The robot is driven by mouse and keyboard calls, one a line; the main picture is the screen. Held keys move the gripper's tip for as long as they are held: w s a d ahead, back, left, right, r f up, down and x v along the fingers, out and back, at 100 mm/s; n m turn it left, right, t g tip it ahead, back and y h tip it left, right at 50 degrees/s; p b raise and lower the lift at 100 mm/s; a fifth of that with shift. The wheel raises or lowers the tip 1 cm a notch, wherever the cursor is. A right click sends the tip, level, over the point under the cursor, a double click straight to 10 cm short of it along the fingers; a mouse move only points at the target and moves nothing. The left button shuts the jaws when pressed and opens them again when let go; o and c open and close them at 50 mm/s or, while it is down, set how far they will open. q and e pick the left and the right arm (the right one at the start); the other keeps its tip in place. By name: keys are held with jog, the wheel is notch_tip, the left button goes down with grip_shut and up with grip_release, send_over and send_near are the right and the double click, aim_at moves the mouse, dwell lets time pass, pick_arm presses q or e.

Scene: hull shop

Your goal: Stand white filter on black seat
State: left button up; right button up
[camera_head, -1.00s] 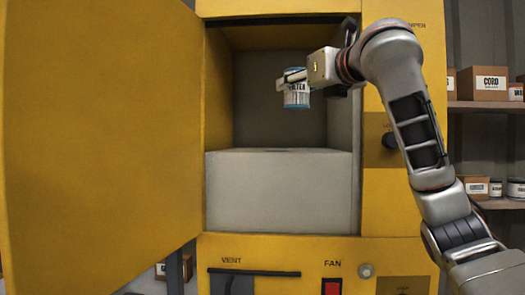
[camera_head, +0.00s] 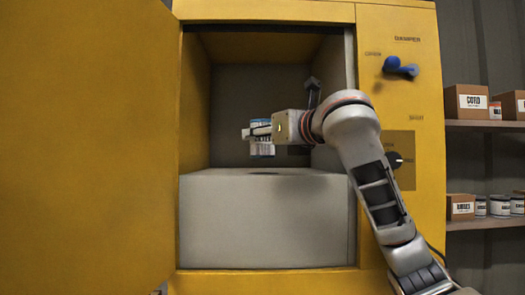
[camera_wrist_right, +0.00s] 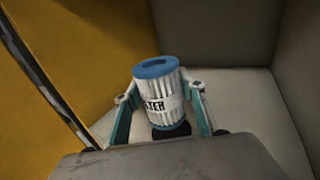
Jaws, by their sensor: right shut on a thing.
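The white filter (camera_head: 262,148) has blue end caps and a label. My right gripper (camera_head: 258,132) is shut on it and holds it upright inside the open yellow cabinet. The filter is a little above the grey block's top. In the right wrist view, the filter (camera_wrist_right: 159,90) is between the two teal fingers of the gripper (camera_wrist_right: 164,97). A dark patch on the block top, seemingly the black seat (camera_head: 276,173), shows edge-on below the filter. In the wrist view a dark shape, likely the seat (camera_wrist_right: 172,132), shows just under the filter, partly hidden. My left gripper is out of view.
The grey block (camera_head: 265,222) fills the lower part of the cabinet opening. The yellow door (camera_head: 85,140) stands open at the left. A blue damper handle (camera_head: 400,68) and a black knob (camera_head: 394,160) are on the right panel. Shelves (camera_head: 485,224) with boxes stand at far right.

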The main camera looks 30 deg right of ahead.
aim_at(270, 148)
jog(key=shift+f, duration=1.65)
jog(key=shift+f, duration=0.1)
jog(key=o, duration=1.2)
jog(key=shift+c, duration=0.2)
jog(key=s+b, duration=0.1)
jog(key=s, duration=1.1)
jog(key=shift+a, duration=0.15)
